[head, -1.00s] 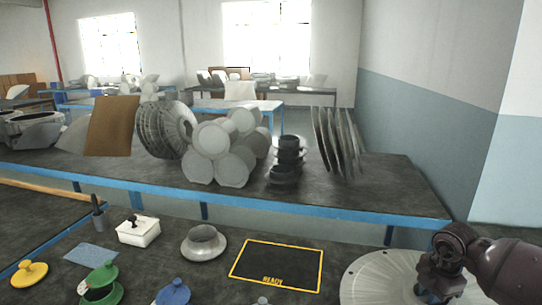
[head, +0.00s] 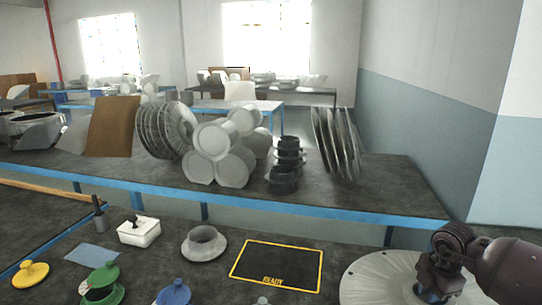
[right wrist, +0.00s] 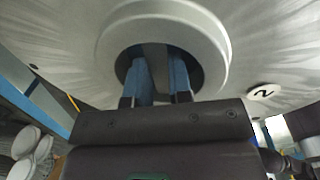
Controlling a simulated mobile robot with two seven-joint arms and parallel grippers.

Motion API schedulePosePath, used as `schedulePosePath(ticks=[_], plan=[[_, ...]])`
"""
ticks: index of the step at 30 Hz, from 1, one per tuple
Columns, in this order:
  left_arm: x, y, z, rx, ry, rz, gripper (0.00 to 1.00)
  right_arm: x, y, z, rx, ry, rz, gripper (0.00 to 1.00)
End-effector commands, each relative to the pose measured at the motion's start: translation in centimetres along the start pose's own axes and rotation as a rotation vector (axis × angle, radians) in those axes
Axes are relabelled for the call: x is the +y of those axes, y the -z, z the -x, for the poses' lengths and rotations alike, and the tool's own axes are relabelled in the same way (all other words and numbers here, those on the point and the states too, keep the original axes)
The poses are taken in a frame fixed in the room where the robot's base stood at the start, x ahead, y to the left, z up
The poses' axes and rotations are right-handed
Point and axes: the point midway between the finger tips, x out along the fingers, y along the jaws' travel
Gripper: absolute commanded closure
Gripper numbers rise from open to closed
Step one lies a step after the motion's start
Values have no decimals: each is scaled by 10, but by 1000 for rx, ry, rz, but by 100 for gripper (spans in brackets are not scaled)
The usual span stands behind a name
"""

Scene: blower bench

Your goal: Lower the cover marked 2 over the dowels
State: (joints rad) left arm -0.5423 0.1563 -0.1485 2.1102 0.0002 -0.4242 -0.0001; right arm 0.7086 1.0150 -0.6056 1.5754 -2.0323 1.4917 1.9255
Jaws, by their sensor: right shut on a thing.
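The cover (head: 375,278) is a large pale grey disc at the lower right of the head view, cut off by the bottom edge. In the right wrist view the cover (right wrist: 60,40) fills the top, with a raised round collar around a dark opening and a white tag marked 2 (right wrist: 264,93). My right gripper (head: 428,292) is over the cover's middle. In the right wrist view its blue fingers (right wrist: 162,75) reach into the collar's opening and are shut on a grey part of the cover there. The dowels are not visible. My left gripper is not in view.
A yellow-framed mat marked READY (head: 250,262) lies left of the cover, empty over most of its area. Further left are a grey flanged collar (head: 204,244), a white box (head: 139,235), and green (head: 103,278), blue (head: 174,292) and yellow (head: 31,274) knobbed pieces. A bench of fan parts stands behind.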

Motion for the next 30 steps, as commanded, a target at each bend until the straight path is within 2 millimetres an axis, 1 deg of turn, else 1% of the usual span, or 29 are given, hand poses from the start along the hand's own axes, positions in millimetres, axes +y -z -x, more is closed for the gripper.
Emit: schedulePosePath(ticks=[1, 20, 30], plan=[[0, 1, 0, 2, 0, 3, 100, 2, 0, 4, 0, -6, 0, 100], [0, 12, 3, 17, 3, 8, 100, 1, 0, 5, 0, -81, 0, 100], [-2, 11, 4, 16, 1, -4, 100, 1, 0, 4, 0, -90, 0, 100]])
